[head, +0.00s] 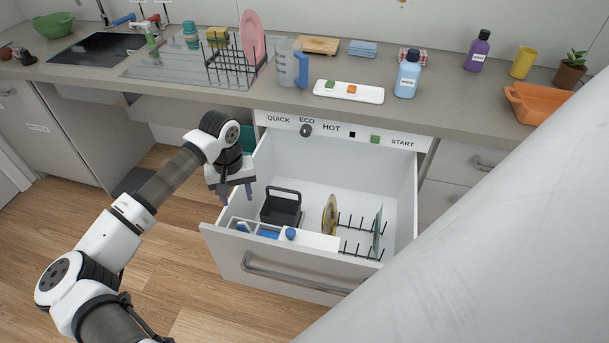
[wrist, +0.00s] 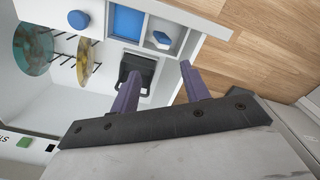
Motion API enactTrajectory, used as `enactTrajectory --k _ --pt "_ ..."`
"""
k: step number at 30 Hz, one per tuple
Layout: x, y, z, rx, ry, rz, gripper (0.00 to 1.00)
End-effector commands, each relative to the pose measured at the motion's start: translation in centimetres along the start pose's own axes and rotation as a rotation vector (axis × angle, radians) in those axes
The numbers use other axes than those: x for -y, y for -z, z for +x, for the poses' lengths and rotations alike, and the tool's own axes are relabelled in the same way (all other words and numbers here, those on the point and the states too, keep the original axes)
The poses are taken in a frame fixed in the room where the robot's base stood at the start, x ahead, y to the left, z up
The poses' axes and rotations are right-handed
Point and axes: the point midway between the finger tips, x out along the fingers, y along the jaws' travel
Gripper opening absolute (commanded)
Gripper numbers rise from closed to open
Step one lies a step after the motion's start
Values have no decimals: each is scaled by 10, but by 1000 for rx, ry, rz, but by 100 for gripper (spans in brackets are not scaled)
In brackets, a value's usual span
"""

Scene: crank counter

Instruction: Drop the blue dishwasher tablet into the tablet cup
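The blue tablet (head: 243,227) lies inside the small open tablet cup (wrist: 158,23) on the front ledge of the open dishwasher drawer. The tablet also shows in the wrist view (wrist: 161,38), within the cup's white walls. My gripper (head: 236,194) hangs over the left part of the drawer, above and behind the cup. Its two purple fingers (wrist: 161,70) are apart with nothing between them, clear of the tablet.
Beside the cup are a blue square panel (wrist: 127,21) and a round blue cap (wrist: 78,19). The drawer (head: 320,192) holds a black basket (head: 281,208), plates and racks. On the counter, a white tray (head: 348,97) carries a green and an orange tablet.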

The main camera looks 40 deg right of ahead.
Motion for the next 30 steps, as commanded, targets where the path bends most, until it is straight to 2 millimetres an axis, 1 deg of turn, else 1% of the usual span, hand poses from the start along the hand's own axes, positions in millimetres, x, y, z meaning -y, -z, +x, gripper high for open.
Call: enactTrajectory --k 9,11,14,17,24,27,30 --pt "0 0 -1 -1 0 0 50" --pt "0 0 -4 -2 0 0 50" --pt "1 1 -15 -4 2 0 50" --pt "1 1 -34 -6 4 1 50" --pt "0 1 -90 -5 3 0 50" --pt "0 1 -109 -5 2 1 50" --pt "0 1 -124 -2 2 -1 50"
